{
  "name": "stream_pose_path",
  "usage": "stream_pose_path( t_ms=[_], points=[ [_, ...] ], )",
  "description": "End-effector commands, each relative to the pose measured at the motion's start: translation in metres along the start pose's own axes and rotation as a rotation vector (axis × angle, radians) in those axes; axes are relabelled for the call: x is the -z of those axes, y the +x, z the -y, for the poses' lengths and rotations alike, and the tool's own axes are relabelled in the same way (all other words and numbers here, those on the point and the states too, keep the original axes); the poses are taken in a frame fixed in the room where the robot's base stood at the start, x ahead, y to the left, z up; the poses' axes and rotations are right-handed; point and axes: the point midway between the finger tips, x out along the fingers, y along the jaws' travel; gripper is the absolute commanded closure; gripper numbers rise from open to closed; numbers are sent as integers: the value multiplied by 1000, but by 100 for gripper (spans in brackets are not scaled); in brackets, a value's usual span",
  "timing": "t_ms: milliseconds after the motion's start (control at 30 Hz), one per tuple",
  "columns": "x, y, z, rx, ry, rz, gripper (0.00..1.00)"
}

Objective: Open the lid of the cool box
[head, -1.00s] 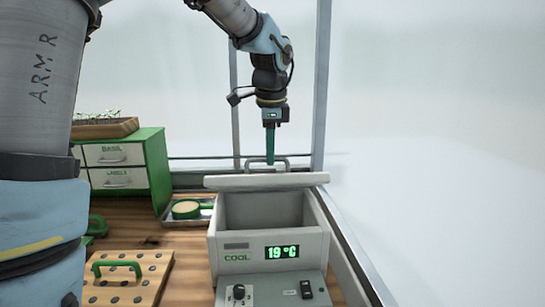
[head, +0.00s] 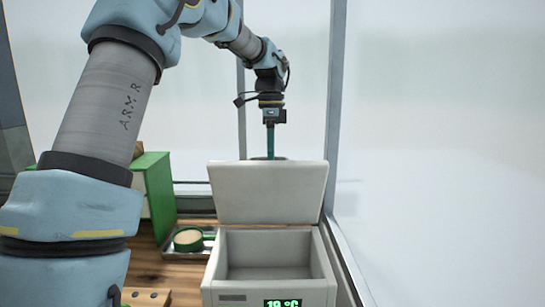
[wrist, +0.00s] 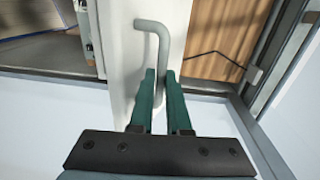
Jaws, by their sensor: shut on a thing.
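The cool box (head: 217,262) stands at the lower middle of the head view, its grey inside showing and looking empty. Its pale lid (head: 268,193) is tilted up steeply along the far edge, with its broad face toward the camera. My gripper (head: 270,156) is just behind the lid's top edge, pointing down. In the wrist view the green fingers (wrist: 161,98) are shut on the grey bar handle (wrist: 152,27) of the lid. The fingertips and handle are mostly hidden behind the lid in the head view.
A metal tray (head: 171,252) with a green-rimmed round sieve (head: 188,239) lies left of the box. A green drawer cabinet (head: 157,190) stands further left, partly behind my arm. A window post (head: 334,110) rises close on the right.

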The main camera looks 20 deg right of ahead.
Motion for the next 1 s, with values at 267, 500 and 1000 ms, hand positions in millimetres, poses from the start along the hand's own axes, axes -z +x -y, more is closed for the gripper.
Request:
stream_pose_path(
  t_ms=[267,500,1000],
  points=[
    [-1,-2,54,1,-4,1,100],
    [-1,3,97,3,-3,0,100],
    [-2,13,135,13,-4,0,100]
  ],
)
